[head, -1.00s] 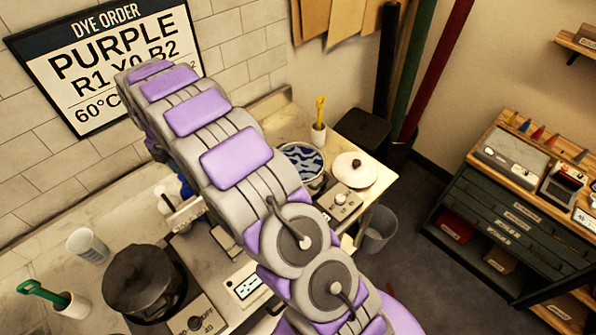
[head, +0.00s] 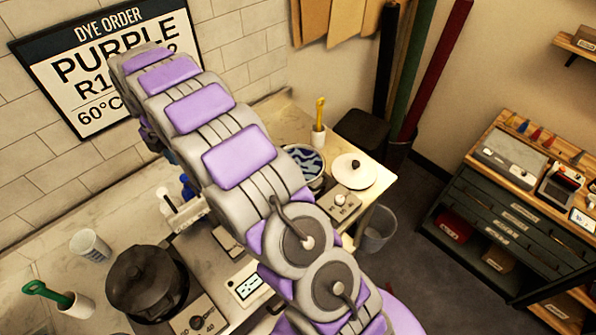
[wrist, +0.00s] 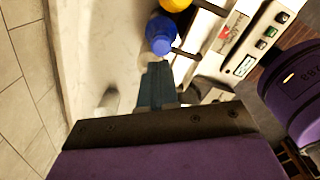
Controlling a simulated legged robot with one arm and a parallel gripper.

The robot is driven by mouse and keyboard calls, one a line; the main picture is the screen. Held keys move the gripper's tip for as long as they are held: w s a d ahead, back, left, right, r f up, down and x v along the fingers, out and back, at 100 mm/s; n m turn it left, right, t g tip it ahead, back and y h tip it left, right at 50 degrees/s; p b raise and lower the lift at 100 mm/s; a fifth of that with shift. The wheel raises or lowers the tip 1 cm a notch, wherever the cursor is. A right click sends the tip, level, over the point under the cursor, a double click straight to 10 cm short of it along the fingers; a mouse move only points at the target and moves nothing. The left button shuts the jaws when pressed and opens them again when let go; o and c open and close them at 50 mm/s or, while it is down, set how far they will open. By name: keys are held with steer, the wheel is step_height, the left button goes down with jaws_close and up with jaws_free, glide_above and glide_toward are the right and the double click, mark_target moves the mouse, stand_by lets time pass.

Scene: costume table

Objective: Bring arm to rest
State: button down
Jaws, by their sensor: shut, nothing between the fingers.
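My arm (head: 238,160), grey with purple pads, reaches across the head view from the lower right up to the sign on the tiled wall. My gripper (wrist: 158,72) shows in the wrist view as dark fingers pressed together with nothing between them. It is above the pale counter, with a blue-capped bottle (wrist: 160,34) just beyond the tips. In the head view the gripper is mostly hidden behind the arm's far end.
A dark pot (head: 146,281) sits on a hot plate at the lower left, near a white cup (head: 91,245) and a green-handled tool (head: 47,291). A second pot (head: 304,160) and a white lid (head: 354,170) stand to the right. A bin (head: 378,230) stands on the floor.

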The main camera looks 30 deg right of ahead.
steer(key=shift+r, duration=0.65)
steer(key=s+d+r+m+b, duration=0.1)
steer(key=s+d+m+b, duration=0.2)
steer(key=s, duration=0.4)
steer(key=s+d+r+m+g+b, duration=0.1)
steer(key=s+d+m, duration=0.2)
steer(key=s+m, duration=0.35)
steer(key=s+d+r+m+b, duration=0.2)
steer(key=s+d+m, duration=0.15)
steer(key=s, duration=0.45)
steer(key=s+d+f+m+b, duration=0.1)
steer(key=s+m, duration=0.5)
steer(key=s, duration=0.6)
steer(key=s+d+f+m+b, duration=0.2)
steer(key=s+f+m, duration=0.4)
steer(key=s, duration=0.6)
steer(key=shift+s+f+m+g+b, duration=0.25)
steer(key=shift+m+g+b, duration=0.15)
steer(key=shift+m+b, duration=0.3)
steer(key=shift+d, duration=0.15)
